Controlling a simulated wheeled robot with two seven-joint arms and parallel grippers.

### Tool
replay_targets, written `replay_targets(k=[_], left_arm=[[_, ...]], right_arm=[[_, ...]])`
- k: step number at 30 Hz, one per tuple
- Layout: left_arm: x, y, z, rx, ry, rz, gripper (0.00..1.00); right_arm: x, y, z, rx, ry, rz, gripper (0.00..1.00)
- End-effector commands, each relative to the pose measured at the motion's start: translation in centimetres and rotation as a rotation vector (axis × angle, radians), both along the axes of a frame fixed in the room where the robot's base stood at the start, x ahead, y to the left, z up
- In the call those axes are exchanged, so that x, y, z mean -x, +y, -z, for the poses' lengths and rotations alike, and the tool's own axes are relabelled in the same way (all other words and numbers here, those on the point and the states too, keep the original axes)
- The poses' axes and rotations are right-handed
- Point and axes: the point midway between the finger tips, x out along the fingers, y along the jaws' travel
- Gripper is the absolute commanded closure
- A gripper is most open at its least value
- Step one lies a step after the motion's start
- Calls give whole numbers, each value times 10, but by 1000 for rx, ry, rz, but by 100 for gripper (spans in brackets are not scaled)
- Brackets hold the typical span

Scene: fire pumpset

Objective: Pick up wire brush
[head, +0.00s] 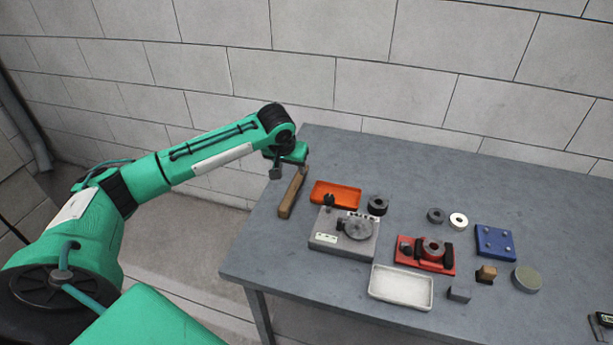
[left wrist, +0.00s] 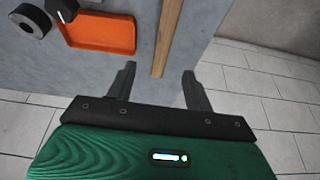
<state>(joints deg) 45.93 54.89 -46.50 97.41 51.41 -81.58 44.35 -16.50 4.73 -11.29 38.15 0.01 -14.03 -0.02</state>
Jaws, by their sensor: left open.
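The wire brush (head: 291,194) appears as a long, narrow wooden piece lying near the left edge of the grey table. Its bristles cannot be made out. My left gripper (head: 288,168) is over the brush's far end in the head view, open and empty. In the left wrist view the brush (left wrist: 168,34) runs down from the top edge, with its lower end between the lines of the two spread fingers (left wrist: 159,72). The fingers do not visibly touch it. My right gripper is not in view.
An orange tray (head: 335,194) lies just right of the brush. A grey pump fixture (head: 325,240), a red fixture (head: 425,265), a white tray (head: 401,287) and a blue plate (head: 495,242) stand further right. The table (head: 265,262) is bare at its front left. A block wall stands behind.

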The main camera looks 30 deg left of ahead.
Motion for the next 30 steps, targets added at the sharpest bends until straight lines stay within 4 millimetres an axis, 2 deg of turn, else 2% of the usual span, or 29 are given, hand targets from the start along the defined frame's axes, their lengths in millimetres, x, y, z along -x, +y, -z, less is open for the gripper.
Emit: replay_targets(k=[3, 5, 12, 14, 17, 24, 30], left_arm=[[-3, 6, 1, 2, -1, -16, 47], [-6, 7, 8, 3, 0, -17, 47], [-23, 11, 51, 2, 0, -16, 47], [-27, 11, 60, 2, 0, -15, 47], [-31, 12, 70, 2, -1, -15, 47], [-37, 14, 87, 1, 0, -16, 47], [-46, 17, 114, 1, -1, -14, 47]], right_arm=[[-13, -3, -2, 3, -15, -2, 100], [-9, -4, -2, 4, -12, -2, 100], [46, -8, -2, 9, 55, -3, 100], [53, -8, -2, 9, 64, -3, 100], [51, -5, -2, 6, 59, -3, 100], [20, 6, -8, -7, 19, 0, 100], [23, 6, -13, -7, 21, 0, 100]])
